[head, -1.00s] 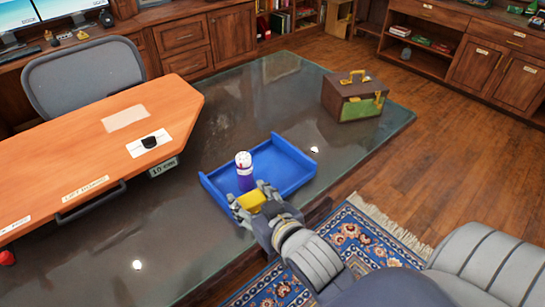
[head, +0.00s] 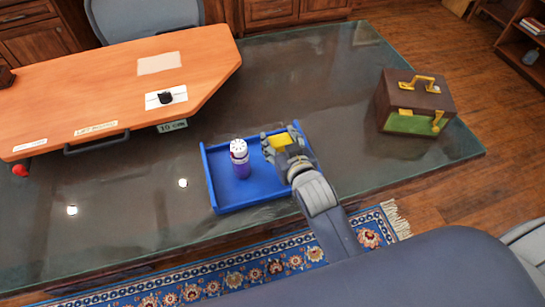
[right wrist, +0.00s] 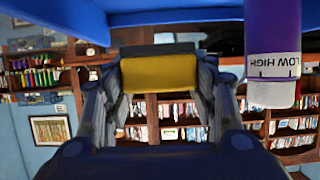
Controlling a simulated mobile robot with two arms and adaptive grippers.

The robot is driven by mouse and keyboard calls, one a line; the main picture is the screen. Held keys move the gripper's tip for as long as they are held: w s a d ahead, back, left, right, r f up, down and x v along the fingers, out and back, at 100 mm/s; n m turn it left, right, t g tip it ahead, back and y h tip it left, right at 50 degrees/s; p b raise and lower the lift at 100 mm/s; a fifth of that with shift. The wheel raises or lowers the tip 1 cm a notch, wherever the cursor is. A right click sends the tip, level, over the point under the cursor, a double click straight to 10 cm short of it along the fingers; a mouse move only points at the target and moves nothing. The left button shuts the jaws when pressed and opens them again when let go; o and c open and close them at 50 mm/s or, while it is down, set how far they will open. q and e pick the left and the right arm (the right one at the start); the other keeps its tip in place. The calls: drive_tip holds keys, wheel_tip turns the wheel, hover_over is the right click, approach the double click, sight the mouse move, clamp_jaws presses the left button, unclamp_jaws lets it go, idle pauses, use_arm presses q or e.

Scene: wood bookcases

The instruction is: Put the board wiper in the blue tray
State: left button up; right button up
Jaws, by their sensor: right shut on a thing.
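The board wiper is a yellow block (head: 280,140) with a dark grey strip, also seen in the right wrist view (right wrist: 160,73). My right gripper (head: 284,143) is shut on it, with a finger on each side. In the head view the gripper and wiper are over the right part of the blue tray (head: 257,194). The tray also shows along the top of the wrist view (right wrist: 130,17). I cannot tell whether the wiper touches the tray floor. My left gripper is not in view.
A purple bottle with a white cap (head: 240,160) stands upright in the tray, left of the wiper. A brown and green case (head: 415,103) stands to the right on the glass tabletop (head: 330,85). An orange board (head: 120,88) lies at left. Glass around the tray is clear.

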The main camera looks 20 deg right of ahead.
drive_tip(key=shift+f, duration=3.3)
drive_tip(key=shift+f, duration=0.1)
drive_tip(key=o, duration=1)
drive_tip(key=shift+r, duration=0.2)
drive_tip(key=shift+s, duration=0.4)
drive_tip(key=v, duration=1.1)
drive_tip(key=shift+s+d+b, duration=0.1)
drive_tip(key=shift+s+b, duration=0.05)
drive_tip(key=shift+b, duration=0.25)
